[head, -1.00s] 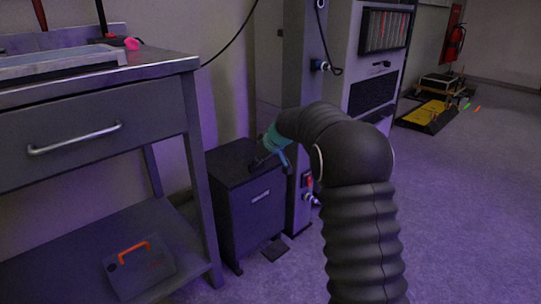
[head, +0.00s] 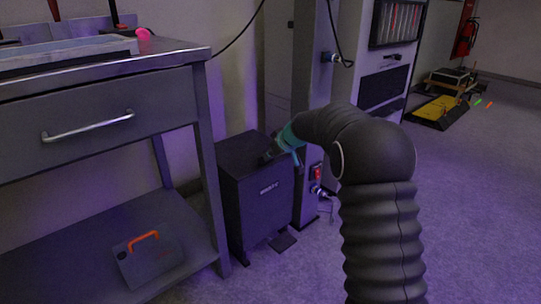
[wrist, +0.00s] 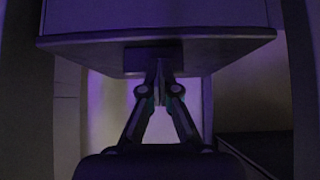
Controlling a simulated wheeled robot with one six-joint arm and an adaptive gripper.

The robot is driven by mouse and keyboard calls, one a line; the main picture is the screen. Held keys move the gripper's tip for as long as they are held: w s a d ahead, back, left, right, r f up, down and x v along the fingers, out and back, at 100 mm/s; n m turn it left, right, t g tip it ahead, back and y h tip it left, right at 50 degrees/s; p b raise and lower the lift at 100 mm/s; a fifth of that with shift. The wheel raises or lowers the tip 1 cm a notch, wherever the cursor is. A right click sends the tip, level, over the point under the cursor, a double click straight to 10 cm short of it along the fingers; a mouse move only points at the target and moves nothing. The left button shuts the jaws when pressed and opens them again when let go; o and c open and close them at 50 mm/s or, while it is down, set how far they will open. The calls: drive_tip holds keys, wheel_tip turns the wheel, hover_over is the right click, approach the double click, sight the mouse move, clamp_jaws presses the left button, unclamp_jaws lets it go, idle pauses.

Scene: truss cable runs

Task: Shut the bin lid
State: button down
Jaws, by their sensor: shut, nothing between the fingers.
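The bin (head: 262,205) is a dark box with a small pale label on its front and a pedal (head: 283,242) at its foot. It stands on the floor right of the workbench. Its lid (head: 238,150) looks flat and level on top in the head view, with no visible gap. My gripper (head: 268,157) is shut and empty, with its tips at the right part of the lid. In the wrist view the closed fingertips (wrist: 158,76) meet at a dark block on the edge of a flat dark panel. I cannot tell whether they touch it.
The metal workbench (head: 105,120) stands close on the left, with an orange-handled case (head: 150,258) on its lower shelf. A grey column (head: 318,110) with a red switch (head: 317,173) stands just behind and right of the bin. Open floor (head: 470,210) lies to the right.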

drive_tip(key=s+d+f+m+g+h+p, duration=0.1)
drive_tip(key=s+d+m+g, duration=0.2)
drive_tip(key=s, duration=0.8)
drive_tip(key=s+d+f+m+g+h+p, duration=0.1)
drive_tip(key=s+d+m, duration=0.35)
drive_tip(key=s, duration=0.75)
drive_tip(key=s+d+r+t+h+p, duration=0.1)
drive_tip(key=s+d+r+p, duration=0.1)
drive_tip(key=s+r, duration=0.4)
drive_tip(key=s+d+r+t+h+p, duration=0.1)
drive_tip(key=s+d+r+p, duration=0.2)
drive_tip(key=s, duration=0.9)
drive_tip(key=s+d+r+h+p, duration=0.1)
drive_tip(key=s+d+r+p, duration=0.1)
drive_tip(key=s+r, duration=0.7)
drive_tip(key=shift+d+r+t+h+p, duration=0.3)
drive_tip(key=shift+r+t+p, duration=0.15)
drive_tip(key=shift+p, duration=0.45)
drive_tip(key=shift+m, duration=0.25)
